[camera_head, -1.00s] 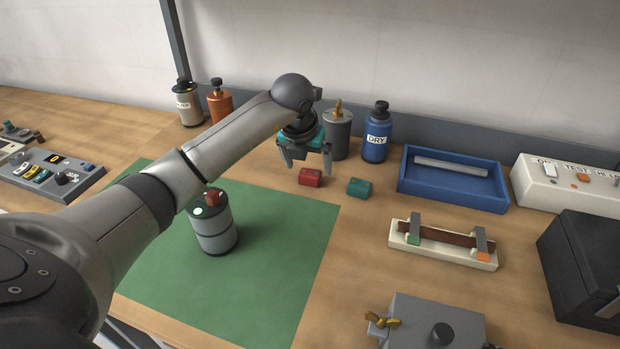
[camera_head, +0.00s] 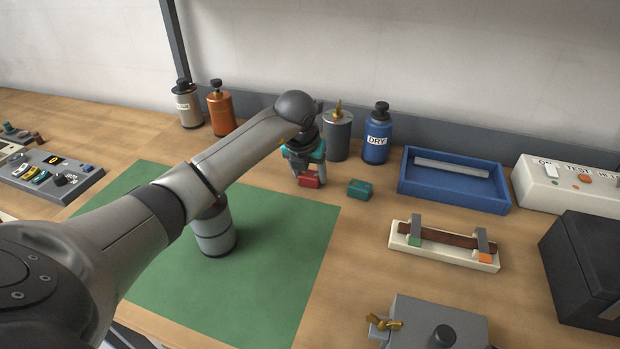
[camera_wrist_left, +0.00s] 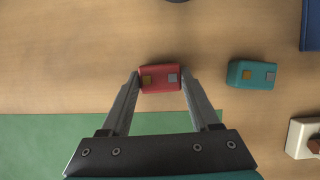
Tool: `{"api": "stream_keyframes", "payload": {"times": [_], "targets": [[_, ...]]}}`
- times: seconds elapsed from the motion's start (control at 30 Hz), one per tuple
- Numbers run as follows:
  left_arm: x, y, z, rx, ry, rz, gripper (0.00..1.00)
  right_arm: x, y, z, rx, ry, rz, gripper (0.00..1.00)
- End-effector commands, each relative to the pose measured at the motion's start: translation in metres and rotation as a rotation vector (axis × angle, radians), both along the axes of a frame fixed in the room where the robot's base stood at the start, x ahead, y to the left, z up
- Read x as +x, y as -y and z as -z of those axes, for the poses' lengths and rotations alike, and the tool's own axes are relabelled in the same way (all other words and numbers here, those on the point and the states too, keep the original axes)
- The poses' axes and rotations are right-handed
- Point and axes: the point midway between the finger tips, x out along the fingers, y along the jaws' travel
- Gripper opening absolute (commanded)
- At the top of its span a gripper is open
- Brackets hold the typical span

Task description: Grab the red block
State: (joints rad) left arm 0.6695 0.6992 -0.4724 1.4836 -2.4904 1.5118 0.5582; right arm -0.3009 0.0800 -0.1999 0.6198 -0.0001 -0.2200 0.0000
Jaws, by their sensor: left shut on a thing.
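The red block (camera_head: 310,181) is on the wooden bench just beyond the far edge of the green mat. In the left wrist view the red block (camera_wrist_left: 160,79) lies between the two fingertips, with a gold and a silver square on its face. My left gripper (camera_head: 308,178) is lowered around it and shut on it; the left wrist view also shows the gripper (camera_wrist_left: 160,82) with a finger against each side. I cannot tell whether the block is clear of the bench. My right gripper is out of view.
A teal block (camera_head: 359,189) sits close to the right of the red one. Behind stand a grey canister (camera_head: 338,137) and a blue DRY bottle (camera_head: 376,137). A blue tray (camera_head: 452,196) is to the right. My arm partly covers a grey cylinder (camera_head: 215,234) on the green mat (camera_head: 270,260).

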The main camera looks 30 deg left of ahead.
Motion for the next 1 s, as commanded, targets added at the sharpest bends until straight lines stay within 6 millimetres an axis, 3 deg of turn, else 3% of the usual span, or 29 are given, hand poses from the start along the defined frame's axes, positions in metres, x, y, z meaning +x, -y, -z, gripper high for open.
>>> {"api": "stream_keyframes", "payload": {"times": [0.03, 0.33, 0.73, 0.87, 1.0], "targets": [[0.0, 0.0, 0.0, 0.0, 0.0, 0.0, 0.39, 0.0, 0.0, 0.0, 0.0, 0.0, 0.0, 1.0], [0.0, 0.0, 0.0, 0.0, 0.0, 0.0, 0.06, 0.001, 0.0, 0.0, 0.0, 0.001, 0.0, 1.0], [0.001, 0.0, -0.01, 0.001, 0.003, 0.0, 0.06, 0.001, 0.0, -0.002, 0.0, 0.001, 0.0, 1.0], [0.001, 0.0, -0.028, 0.001, 0.005, 0.0, 0.06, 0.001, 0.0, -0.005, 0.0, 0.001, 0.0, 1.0], [0.001, 0.0, -0.061, 0.002, 0.007, 0.0, 0.06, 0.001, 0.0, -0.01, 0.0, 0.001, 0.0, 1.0]]}}
